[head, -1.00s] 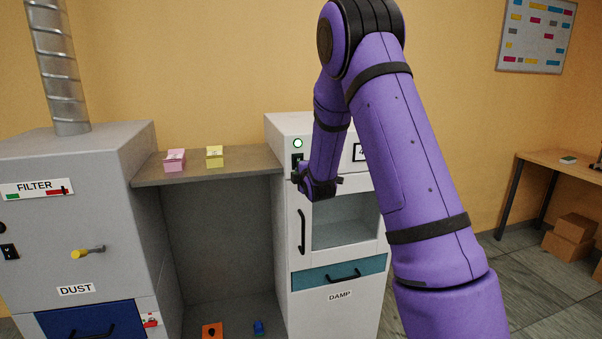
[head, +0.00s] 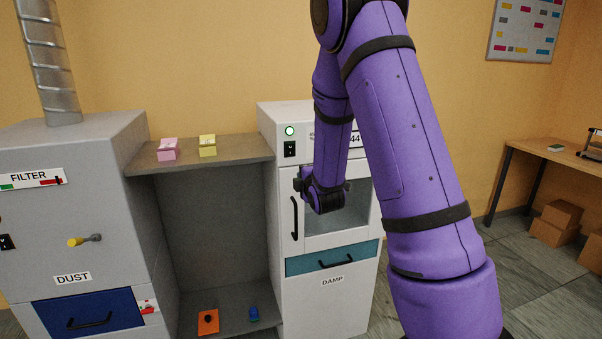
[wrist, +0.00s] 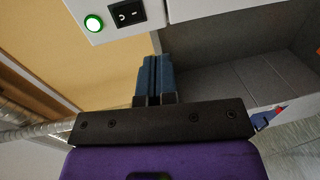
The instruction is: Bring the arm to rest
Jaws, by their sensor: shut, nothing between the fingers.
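My gripper shows in the wrist view (wrist: 155,80) with its two blue-grey fingers pressed together and nothing between them. In the head view my purple arm is bent, and its wrist end hangs in front of the white cabinet marked DAMP (head: 332,295), near the cabinet's window and door handle. The fingers themselves cannot be made out clearly in the head view. In the wrist view the cabinet's lit green button (wrist: 93,22) and black switch (wrist: 127,13) are just beyond the fingers.
A grey FILTER and DUST unit (head: 70,230) stands at left. A grey shelf (head: 235,152) between the units bears a pink block (head: 167,150) and a yellow block (head: 207,147). An orange item (head: 208,321) and a blue item (head: 253,314) lie below. A wooden table (head: 535,155) stands at right.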

